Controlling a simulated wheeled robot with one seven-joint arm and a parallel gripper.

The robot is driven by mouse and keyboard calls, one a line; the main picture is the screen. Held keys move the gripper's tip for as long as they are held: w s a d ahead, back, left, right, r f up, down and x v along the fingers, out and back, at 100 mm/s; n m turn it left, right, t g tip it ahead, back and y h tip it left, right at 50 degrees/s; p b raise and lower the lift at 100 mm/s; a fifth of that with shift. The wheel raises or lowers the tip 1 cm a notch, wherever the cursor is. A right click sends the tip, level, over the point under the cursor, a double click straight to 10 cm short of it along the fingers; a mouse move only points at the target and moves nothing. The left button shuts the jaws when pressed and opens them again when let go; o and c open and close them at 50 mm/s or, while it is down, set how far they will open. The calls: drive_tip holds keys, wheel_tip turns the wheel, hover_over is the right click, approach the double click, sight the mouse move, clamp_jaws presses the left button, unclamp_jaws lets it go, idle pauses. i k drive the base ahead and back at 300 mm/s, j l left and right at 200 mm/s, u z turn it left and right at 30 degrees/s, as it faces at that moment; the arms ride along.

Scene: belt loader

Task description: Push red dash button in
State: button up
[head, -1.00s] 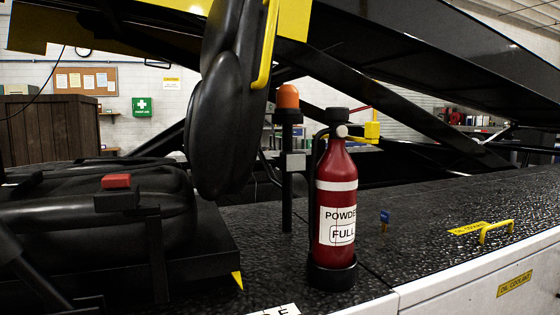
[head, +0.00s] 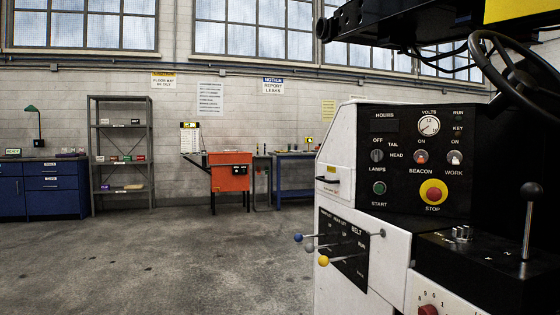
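The red button (head: 433,194) sits on a yellow round collar above the word STOP, on the black dash panel (head: 392,150) at the right of the head view. I see it nearly face on. How far it stands out from its collar is hard to tell. My gripper is not in view.
A steering wheel (head: 518,75) and a black-knobbed lever (head: 529,215) are right of the panel. Levers with blue, grey and yellow knobs (head: 323,260) stick out below left. A red knob (head: 428,310) is at the bottom edge. Open concrete floor (head: 170,260) lies left.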

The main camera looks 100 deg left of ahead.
sight(434, 194)
drive_tip(key=u, duration=2.6)
